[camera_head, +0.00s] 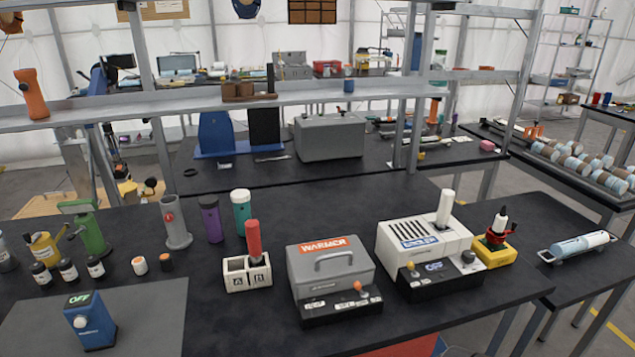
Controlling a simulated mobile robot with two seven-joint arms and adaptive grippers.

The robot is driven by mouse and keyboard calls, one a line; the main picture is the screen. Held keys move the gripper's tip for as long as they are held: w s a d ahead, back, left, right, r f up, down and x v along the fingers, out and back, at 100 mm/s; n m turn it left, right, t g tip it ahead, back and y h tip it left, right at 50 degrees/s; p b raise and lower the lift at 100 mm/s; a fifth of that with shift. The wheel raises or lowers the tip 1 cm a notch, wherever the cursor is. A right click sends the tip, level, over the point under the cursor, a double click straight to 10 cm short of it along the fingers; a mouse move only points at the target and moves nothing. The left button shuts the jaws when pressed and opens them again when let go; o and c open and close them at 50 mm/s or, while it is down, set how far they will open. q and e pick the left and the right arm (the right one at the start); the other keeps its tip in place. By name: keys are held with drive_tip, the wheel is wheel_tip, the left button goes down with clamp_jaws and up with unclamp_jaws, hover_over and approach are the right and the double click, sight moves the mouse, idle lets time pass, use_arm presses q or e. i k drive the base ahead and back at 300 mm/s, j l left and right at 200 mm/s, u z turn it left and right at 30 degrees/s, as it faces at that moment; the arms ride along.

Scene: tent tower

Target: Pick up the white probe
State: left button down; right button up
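A white cylinder that looks like the white probe (445,205) stands upright in the top of a white box-shaped device (400,238) with a blue label, right of the middle of the table. Its lower end is hidden inside the device. A similar red probe (253,238) stands in a small white two-slot holder (236,276) marked with letters, further left. Neither of my grippers is in the head view.
A yellow base (495,254) with a red-and-white item is just right of the device. Several bottles and cups crowd the left. A metal shelf (300,102) spans behind. The black table (350,215) is clear behind the boxes.

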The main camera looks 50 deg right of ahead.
sight(446, 200)
drive_tip(key=z, duration=2.4)
